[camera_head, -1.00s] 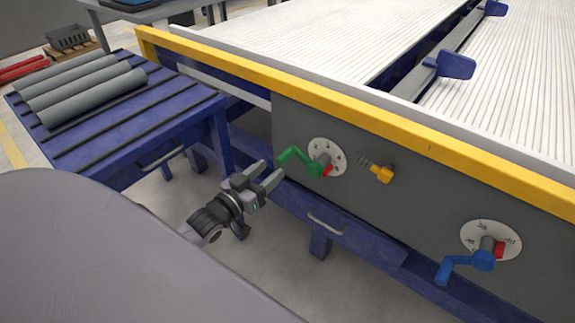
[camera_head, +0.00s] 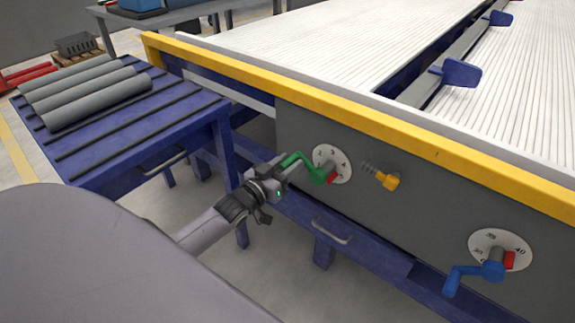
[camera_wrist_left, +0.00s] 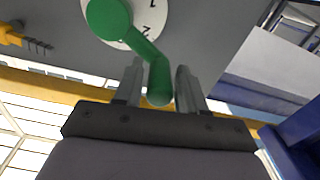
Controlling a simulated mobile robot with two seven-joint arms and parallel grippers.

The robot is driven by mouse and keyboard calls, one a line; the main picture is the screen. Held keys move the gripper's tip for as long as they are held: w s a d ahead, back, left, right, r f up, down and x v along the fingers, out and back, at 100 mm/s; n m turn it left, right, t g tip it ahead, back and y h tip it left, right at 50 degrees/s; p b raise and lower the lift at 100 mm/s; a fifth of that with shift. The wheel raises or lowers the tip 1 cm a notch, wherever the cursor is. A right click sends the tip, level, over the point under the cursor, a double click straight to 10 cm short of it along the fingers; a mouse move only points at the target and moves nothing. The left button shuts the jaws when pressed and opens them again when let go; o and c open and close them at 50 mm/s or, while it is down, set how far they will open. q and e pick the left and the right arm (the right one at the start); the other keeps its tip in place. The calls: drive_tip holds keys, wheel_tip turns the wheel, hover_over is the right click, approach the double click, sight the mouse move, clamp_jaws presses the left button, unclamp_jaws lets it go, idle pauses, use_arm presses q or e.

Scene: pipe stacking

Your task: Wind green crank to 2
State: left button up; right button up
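The green crank (camera_head: 318,172) is on the grey front panel, in front of a white numbered dial (camera_head: 342,160). A red pointer (camera_head: 331,179) shows at its hub, at the dial's lower side; I cannot read the number there. The crank's arm reaches left and its grip points toward me. My left gripper (camera_head: 287,166) is at the grip. In the left wrist view, the green grip (camera_wrist_left: 160,82) lies between the two fingers (camera_wrist_left: 161,85), with narrow gaps beside it, so the gripper looks open around it. My right gripper is out of view.
A yellow knob on a spring (camera_head: 388,180) is right of the green crank. A blue crank (camera_head: 478,273) with its own dial is at lower right. A blue rack (camera_head: 130,130) with several grey pipes stands at left. A handle (camera_head: 332,233) is below.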

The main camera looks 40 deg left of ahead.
use_arm(q)
clamp_jaws()
